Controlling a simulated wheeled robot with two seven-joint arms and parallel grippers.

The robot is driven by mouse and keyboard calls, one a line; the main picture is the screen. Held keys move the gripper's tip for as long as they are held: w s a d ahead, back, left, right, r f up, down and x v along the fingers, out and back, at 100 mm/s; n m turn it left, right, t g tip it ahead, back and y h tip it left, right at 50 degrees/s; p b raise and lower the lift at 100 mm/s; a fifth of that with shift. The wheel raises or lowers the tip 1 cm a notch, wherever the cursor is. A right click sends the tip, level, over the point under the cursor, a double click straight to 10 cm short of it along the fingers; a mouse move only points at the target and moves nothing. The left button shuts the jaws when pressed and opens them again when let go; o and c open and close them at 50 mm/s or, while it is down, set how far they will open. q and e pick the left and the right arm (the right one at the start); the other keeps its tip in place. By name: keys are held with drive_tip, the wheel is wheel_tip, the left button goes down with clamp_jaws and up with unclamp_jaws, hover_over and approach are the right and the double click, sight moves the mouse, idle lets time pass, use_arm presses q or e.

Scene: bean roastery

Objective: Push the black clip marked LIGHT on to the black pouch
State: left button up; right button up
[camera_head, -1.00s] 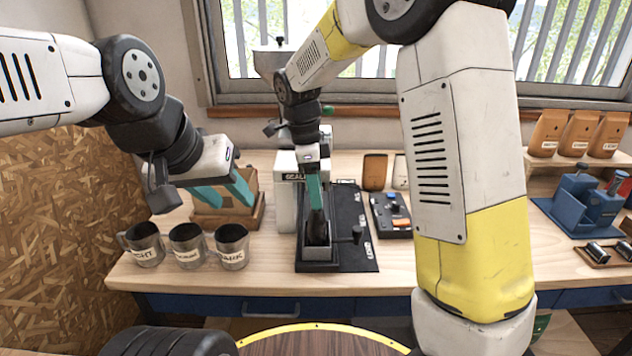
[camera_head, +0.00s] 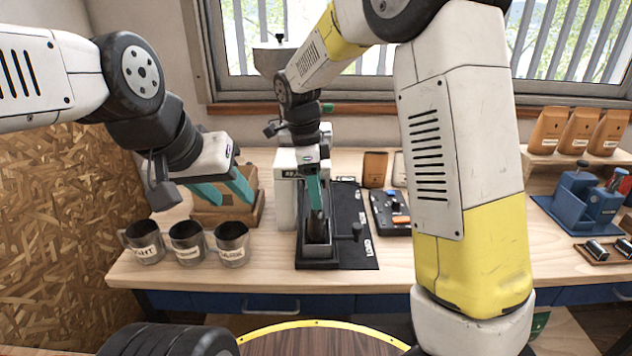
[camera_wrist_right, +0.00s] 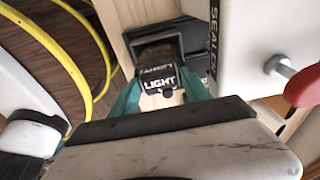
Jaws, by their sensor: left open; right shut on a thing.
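The black clip (camera_wrist_right: 160,86) marked LIGHT is in the right wrist view, between the teal fingers of my right gripper (camera_wrist_right: 160,97), which is shut on it. The dark pouch (camera_wrist_right: 157,56) is just beyond the clip, its lower label partly covered. Whether the clip sits on the pouch's edge cannot be told.
Several metal mugs (camera_head: 187,243) stand at the front left, before a wooden box (camera_head: 236,212). A white sealer (camera_head: 286,200) is beside the holder. A black mat (camera_head: 358,255) and a small control tray (camera_head: 390,216) lie to the right. A red-handled lever (camera_wrist_right: 300,86) is near my right gripper.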

drive_tip(key=o, duration=1.4)
drive_tip(key=o, duration=0.4)
drive_tip(key=shift+r, duration=3.5)
